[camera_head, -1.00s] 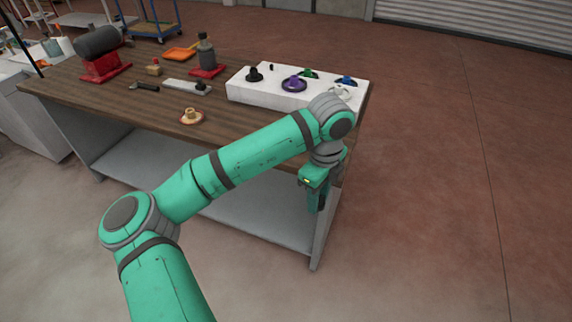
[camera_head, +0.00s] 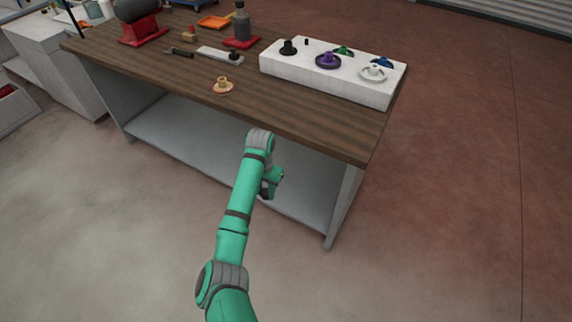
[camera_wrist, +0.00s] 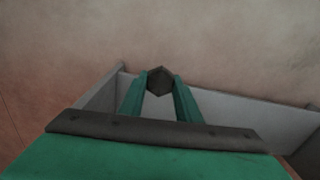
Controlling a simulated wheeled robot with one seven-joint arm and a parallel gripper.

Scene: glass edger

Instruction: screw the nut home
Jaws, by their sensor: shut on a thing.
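My gripper (camera_wrist: 160,86) is shut on a dark hexagonal nut (camera_wrist: 160,79), held between its fingertips in the wrist view. In the head view my gripper (camera_head: 268,190) hangs low in front of the workbench, below the top's front edge; the nut is too small to tell there. On the bench's right end a white block (camera_head: 325,84) carries a black fitting (camera_head: 288,47), a purple one (camera_head: 328,60), a green one (camera_head: 344,50), a blue one (camera_head: 383,62) and a white one (camera_head: 372,73). I cannot tell which of them fits the nut.
The wooden bench top (camera_head: 290,115) also holds a tan piece on a round base (camera_head: 223,86), a flat plate with a dark knob (camera_head: 220,55), a bottle on a red base (camera_head: 242,25) and an orange tray (camera_head: 214,22). A grey shelf (camera_head: 200,145) lies below. The floor is clear.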

